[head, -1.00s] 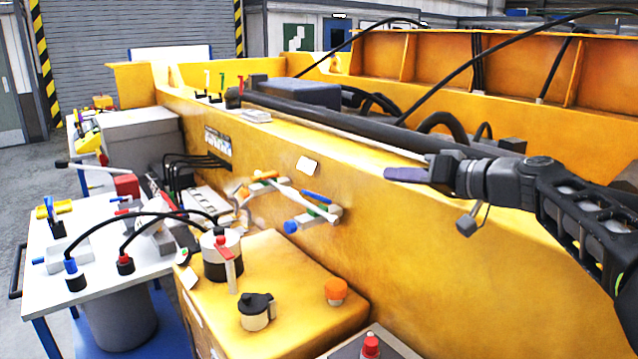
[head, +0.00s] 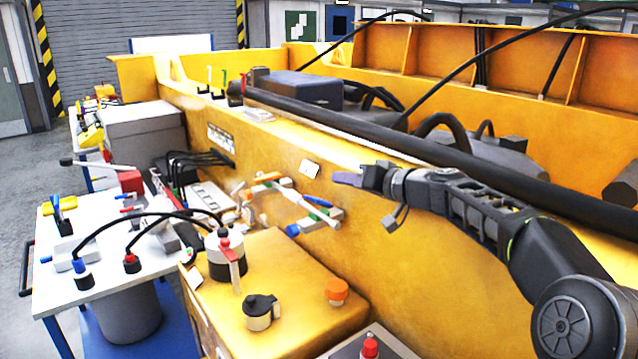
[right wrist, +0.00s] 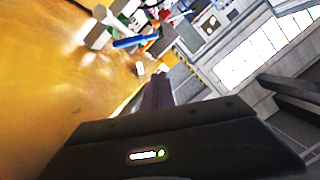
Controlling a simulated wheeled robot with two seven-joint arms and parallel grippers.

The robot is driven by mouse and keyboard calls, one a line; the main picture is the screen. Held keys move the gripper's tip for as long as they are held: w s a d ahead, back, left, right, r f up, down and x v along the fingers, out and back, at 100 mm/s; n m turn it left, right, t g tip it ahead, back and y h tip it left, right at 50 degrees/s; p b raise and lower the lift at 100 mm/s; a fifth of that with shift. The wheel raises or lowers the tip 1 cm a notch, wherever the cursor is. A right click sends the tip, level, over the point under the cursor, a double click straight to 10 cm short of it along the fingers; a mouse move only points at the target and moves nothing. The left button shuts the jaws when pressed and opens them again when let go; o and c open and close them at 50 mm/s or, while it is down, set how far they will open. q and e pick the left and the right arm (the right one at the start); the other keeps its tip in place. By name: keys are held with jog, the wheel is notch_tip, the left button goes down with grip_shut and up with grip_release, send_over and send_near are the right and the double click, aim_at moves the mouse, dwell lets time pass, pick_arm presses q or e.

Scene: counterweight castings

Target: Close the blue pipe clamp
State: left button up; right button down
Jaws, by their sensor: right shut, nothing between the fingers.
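The pipe clamps sit on the side wall of the yellow casting in the middle of the head view, where a pale pipe runs between coloured parts. The blue lever of the blue pipe clamp (head: 317,200) stands out at the right end of the pipe, and a blue knob (head: 293,229) is just below left. Whether the clamp is open is too small to tell. Blue parts of the clamp (right wrist: 130,42) also show at the top of the right wrist view. My right gripper (head: 346,179) is shut and empty, above right of the clamp and apart from it; its fingers (right wrist: 157,92) point towards that area.
The yellow casting wall (head: 400,240) runs along the right. A yellow box (head: 300,270) with a black-lidded cup (head: 260,311) and an orange knob (head: 336,291) stands below the clamps. A white table (head: 110,265) with hoses is at left. A white card (head: 310,168) is on the wall.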

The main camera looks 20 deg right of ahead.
jog(key=p, duration=0.3)
send_over(318, 201)
jog(key=d, duration=0.2)
pick_arm(q)
jog(key=shift+s+a+r+b, duration=0.15)
jog(key=shift+r+b, duration=0.25)
jog(key=shift+r, duration=0.9)
pick_arm(e)
jog(key=shift+s+a+f, duration=0.2)
jog(key=shift+a+f, duration=0.15)
jog(key=shift+f, duration=0.45)
jog(key=shift+s+a+f, duration=0.2)
jog(key=shift+a+f, duration=0.2)
jog(key=shift+f, duration=0.35)
jog(key=shift+s+a+f, duration=0.2)
jog(key=shift+a+f, duration=0.15)
jog(key=shift+f, duration=0.45)
